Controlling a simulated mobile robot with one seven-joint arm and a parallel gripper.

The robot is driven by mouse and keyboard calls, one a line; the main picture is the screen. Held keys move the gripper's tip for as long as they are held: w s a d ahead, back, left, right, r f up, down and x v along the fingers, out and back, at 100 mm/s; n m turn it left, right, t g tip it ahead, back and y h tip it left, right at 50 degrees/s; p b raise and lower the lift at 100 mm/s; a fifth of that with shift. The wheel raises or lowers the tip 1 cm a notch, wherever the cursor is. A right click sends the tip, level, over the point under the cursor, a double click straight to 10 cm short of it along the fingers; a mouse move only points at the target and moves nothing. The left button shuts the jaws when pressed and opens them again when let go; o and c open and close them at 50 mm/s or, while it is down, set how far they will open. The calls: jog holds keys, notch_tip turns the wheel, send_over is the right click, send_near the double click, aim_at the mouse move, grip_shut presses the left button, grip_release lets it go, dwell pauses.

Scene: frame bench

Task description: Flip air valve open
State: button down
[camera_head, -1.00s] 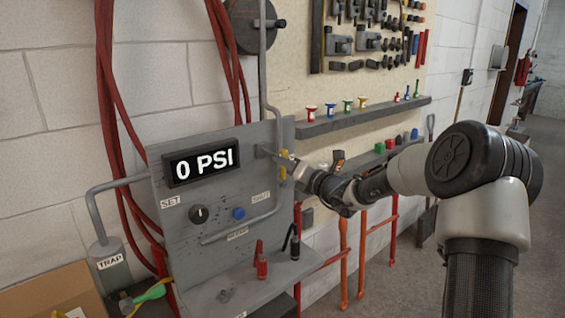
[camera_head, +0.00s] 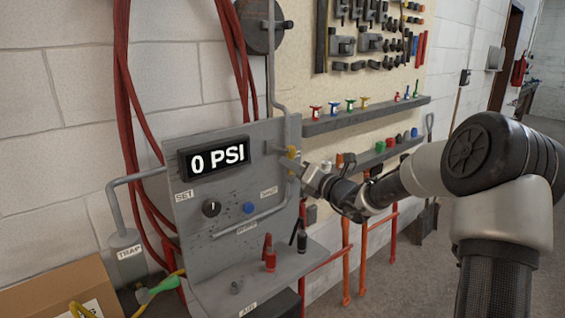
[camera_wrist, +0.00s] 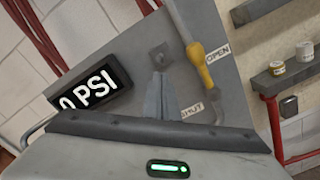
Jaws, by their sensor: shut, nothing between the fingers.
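The air valve has a yellow handle (camera_wrist: 200,64) on a grey pipe on the grey panel. In the wrist view the handle lies roughly along the pipe, beside the OPEN label (camera_wrist: 217,53) and above the SHUT label (camera_wrist: 191,112). The handle also shows in the head view (camera_head: 292,156), partly behind my gripper. My gripper (camera_wrist: 158,80) is shut and empty. Its fingers point at the panel, left of the handle in the wrist view, with a visible gap to it. The display (camera_head: 214,157) reads 0 PSI.
A black knob (camera_head: 211,208) and blue button (camera_head: 249,208) sit on the panel. Red and black fittings stand on its lower ledge. Shelves (camera_head: 366,116) with small coloured items are to the right. Red hoses (camera_head: 124,70) hang at left.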

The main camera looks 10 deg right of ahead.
jog(key=v, duration=0.6)
jog(key=shift+d, duration=0.15)
jog(key=shift+s, duration=0.1)
